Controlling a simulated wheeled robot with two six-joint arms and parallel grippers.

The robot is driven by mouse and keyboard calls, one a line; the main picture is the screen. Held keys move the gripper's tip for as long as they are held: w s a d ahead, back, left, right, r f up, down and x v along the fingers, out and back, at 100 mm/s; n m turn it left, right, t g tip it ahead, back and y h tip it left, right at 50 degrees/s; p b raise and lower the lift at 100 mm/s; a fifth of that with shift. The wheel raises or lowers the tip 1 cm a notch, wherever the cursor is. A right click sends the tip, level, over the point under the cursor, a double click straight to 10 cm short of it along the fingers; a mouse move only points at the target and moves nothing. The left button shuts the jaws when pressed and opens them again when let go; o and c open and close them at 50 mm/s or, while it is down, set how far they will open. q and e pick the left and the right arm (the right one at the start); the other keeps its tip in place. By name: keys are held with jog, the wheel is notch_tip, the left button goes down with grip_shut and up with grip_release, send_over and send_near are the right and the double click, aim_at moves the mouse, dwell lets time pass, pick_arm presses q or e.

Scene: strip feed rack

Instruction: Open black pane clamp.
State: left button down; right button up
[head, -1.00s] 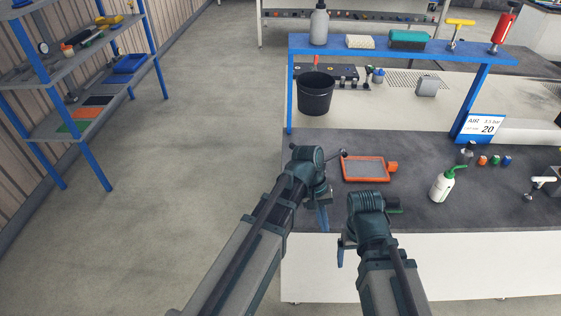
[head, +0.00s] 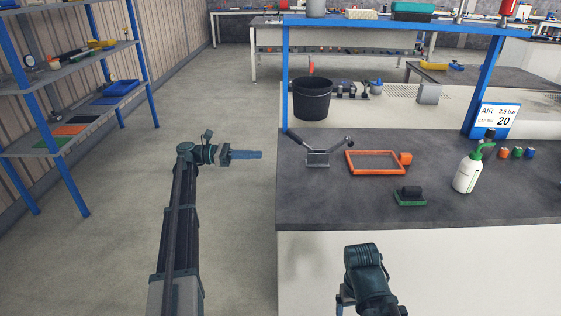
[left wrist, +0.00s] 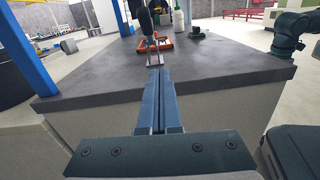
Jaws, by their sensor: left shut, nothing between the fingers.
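A green-based dark block (head: 410,196) and a white spray bottle (head: 467,172) stand on the bench to the right. A black bucket (head: 311,100) and the blue rack post (head: 285,90) are behind. A blue shelf (head: 75,120) stands far left. Floor is free around my left arm.

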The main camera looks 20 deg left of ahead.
pick_arm(q)
jog(key=a+n, duration=0.1)
jog(key=a, duration=0.3)
send_near(294, 140)
notch_tip(294, 140, down, 4)
jog(key=w+d, duration=0.1)
jog(key=d, duration=0.2)
jog(key=shift+t+h, duration=0.3)
jog(key=shift+t, duration=0.1)
jog(key=shift+w+d+r+p, duration=0.35)
jog(key=shift+d+r+p, duration=0.25)
jog(key=shift+r+p, duration=0.25)
jog(key=shift+w+d+r+p, duration=0.3)
jog(key=shift+d+r+p, duration=0.25)
jog(key=shift+r+p, duration=0.3)
pick_arm(e)
jog(key=shift+r, duration=1.25)
pick_arm(q)
jog(key=shift+f, duration=0.15)
